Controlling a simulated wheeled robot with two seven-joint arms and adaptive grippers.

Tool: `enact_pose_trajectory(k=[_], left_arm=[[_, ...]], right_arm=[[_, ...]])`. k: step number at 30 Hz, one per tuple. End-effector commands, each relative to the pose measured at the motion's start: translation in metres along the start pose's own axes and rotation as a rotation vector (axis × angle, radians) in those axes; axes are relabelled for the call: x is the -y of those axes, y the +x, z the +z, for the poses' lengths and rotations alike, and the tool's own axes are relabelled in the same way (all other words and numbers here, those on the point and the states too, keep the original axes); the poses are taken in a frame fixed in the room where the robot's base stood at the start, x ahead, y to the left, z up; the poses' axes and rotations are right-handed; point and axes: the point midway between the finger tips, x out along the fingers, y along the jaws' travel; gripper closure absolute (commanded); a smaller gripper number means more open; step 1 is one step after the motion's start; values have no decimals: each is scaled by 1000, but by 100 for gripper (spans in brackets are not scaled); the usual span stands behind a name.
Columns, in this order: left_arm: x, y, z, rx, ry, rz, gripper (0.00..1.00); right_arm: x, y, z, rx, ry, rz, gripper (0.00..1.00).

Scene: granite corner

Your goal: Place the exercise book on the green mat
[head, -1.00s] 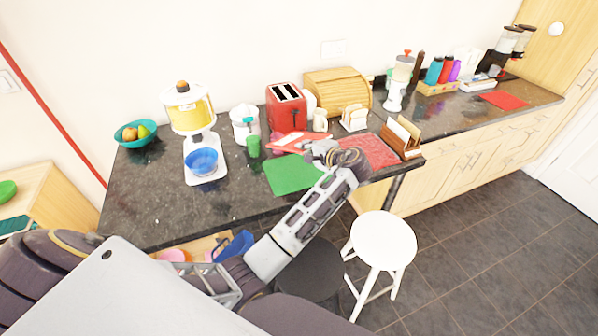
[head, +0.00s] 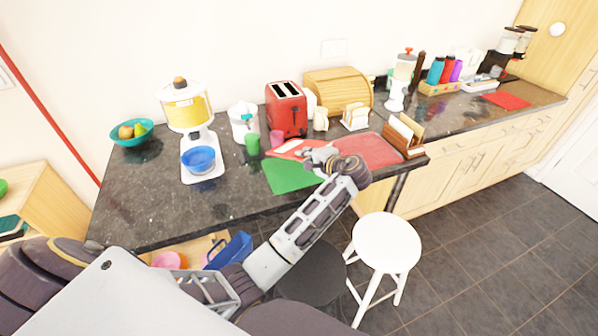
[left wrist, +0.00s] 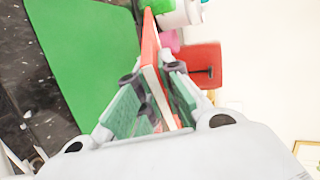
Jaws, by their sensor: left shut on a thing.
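The exercise book (head: 288,147) is red with a white label. In the head view it shows behind the far edge of the green mat (head: 288,176), partly hidden by my left gripper (head: 314,156). The left gripper (left wrist: 152,76) is shut on the book. In the left wrist view the book (left wrist: 150,55) is seen nearly edge-on between the finger pads, with the green mat (left wrist: 85,50) to its left. I cannot tell whether the book touches the counter. My right gripper is not in view.
A red mat (head: 370,150) lies right of the green mat. A green cup (head: 252,145), a pink cup (head: 277,138) and a red toaster (head: 287,110) stand behind. A juicer with a blue bowl (head: 199,159) stands left. The counter's front left is clear.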

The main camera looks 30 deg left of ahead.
Motion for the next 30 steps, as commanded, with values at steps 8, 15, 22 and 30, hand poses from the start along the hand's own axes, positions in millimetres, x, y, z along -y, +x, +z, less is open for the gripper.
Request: enact_pose_trajectory(k=[8, 15, 22, 30], left_arm=[[-14, 5, 0, 0, -1, -1, 100], [-30, 12, 0, 0, -1, -1, 100], [-40, 15, 0, 0, 0, -1, 100], [-42, 16, 0, 0, -1, -1, 100]], right_arm=[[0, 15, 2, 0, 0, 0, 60], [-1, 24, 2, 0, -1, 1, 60], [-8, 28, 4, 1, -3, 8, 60], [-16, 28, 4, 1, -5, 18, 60]])
